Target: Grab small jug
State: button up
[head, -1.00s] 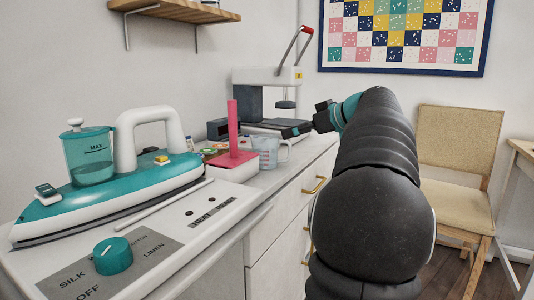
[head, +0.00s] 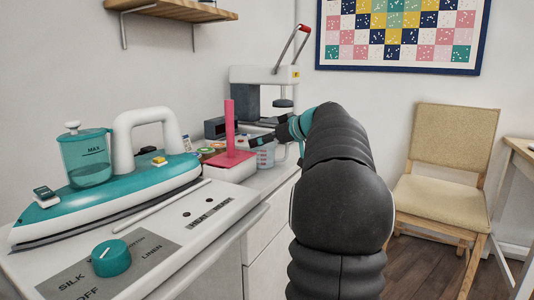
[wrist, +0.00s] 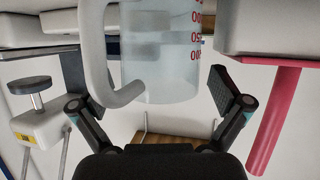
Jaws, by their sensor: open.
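The small jug (head: 266,158) is clear plastic with red measuring marks and a handle. It stands on the counter beside the pink post, partly covered by my gripper in the head view. In the wrist view, which looks upside down, the jug (wrist: 165,65) fills the upper middle, with its pale handle (wrist: 96,60) on the left. My gripper (wrist: 150,88) is open, with one finger on each side of the jug and handle. Gaps show between the fingers and the jug. In the head view my gripper (head: 268,139) is at the jug's upper part.
A pink post on a white-and-pink base (head: 230,140) stands close left of the jug. A press with a red-tipped lever (head: 262,76) stands behind. A large teal iron (head: 110,185) fills the near left. The counter's drawer side drops off at right.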

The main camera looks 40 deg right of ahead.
jog(key=c, duration=1.3)
jog(key=shift+r, duration=0.2)
jog(key=shift+c, duration=0.2)
jog(key=s+d+r+p, duration=0.1)
jog(key=s+d+r, duration=0.6)
jog(key=s+r, duration=0.2)
jog(key=shift+d+r+p, duration=0.15)
jog(key=shift+r+p, duration=0.2)
jog(key=shift+r, duration=0.4)
dwell(1.3)
